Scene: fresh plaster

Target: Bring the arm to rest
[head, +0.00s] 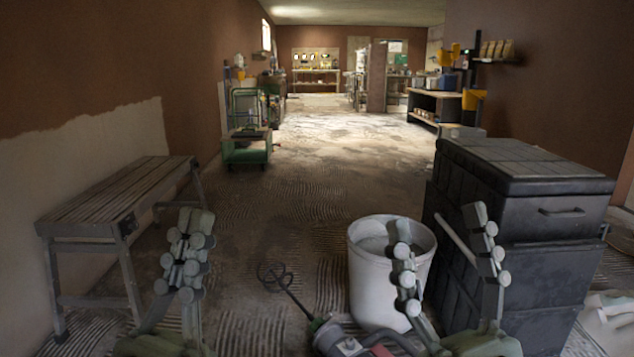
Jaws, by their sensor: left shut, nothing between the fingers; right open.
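My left gripper (191,224) stands upright in the lower left of the head view, in front of the floor beside the bench. Its two fingers are close together with nothing between them. My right gripper (437,228) stands upright at lower right, its fingers spread wide apart. It shows in front of a white bucket and a black tool chest, and its fingers cover parts of both. I see nothing held in it. The rest of both arms is mostly out of view.
A slatted bench (120,195) stands at left. The white bucket (372,285) and black chest (540,255) stand at right. A mixer (345,345) with a whisk lies low in the middle. A green cart (246,150) stands further back. The middle floor beyond is clear.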

